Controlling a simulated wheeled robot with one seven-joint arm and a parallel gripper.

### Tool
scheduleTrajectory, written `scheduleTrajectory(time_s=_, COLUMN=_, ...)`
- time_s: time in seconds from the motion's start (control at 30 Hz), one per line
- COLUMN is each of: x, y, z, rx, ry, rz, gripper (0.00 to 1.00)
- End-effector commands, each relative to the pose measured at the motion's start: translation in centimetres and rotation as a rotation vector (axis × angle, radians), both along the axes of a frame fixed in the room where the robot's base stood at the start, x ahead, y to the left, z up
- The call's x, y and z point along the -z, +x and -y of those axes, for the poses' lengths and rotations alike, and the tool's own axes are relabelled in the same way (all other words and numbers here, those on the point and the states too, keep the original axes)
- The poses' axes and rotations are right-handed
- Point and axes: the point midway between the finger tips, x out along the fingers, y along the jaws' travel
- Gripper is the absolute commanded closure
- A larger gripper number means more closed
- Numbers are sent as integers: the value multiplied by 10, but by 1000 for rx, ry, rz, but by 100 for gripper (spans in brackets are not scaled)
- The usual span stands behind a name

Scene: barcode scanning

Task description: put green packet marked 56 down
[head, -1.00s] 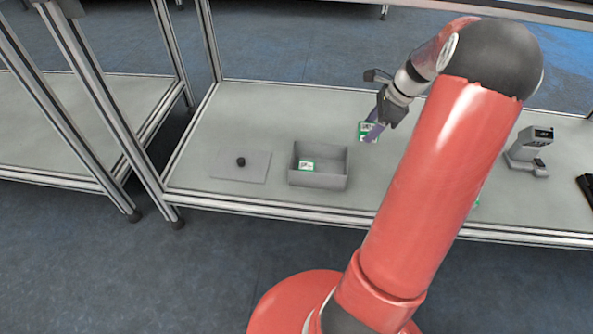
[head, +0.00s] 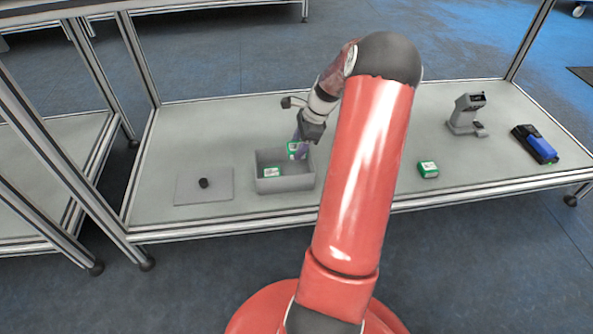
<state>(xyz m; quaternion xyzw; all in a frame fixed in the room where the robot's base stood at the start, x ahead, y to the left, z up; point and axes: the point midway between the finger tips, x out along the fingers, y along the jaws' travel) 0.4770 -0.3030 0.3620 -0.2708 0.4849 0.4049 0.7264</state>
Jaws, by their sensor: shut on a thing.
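My gripper (head: 301,138) is shut on a green and white packet (head: 297,150). It holds the packet over the back right part of an open grey box (head: 285,184). I cannot read the number on the packet. A second green and white packet (head: 272,172) lies inside the box at the left. A third green packet (head: 428,169) lies on the table to the right of my arm.
A grey lid with a black knob (head: 204,184) lies on the table (head: 160,150) left of the box. A grey scanner on a stand (head: 467,115) and a blue and black device (head: 535,144) are at the right. Metal frame posts edge the table.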

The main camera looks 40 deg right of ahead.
Motion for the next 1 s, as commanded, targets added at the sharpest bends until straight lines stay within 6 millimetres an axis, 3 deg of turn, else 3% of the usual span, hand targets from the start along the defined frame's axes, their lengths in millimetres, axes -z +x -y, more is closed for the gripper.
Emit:
scheduleTrajectory(time_s=0.03, x=17, y=-1, z=-1, rx=0, ry=5, rz=-2, gripper=76)
scheduleTrajectory(time_s=0.2, x=47, y=-1, z=-1, rx=0, ry=3, rz=-1, gripper=76)
scheduleTrajectory(time_s=0.47, x=67, y=0, z=-1, rx=-1, ry=2, rz=-1, gripper=76)
scheduleTrajectory(time_s=0.63, x=93, y=0, z=-1, rx=-1, ry=3, rz=-1, gripper=76)
scheduleTrajectory(time_s=1.0, x=100, y=0, z=0, rx=-1, ry=0, rz=0, gripper=76)
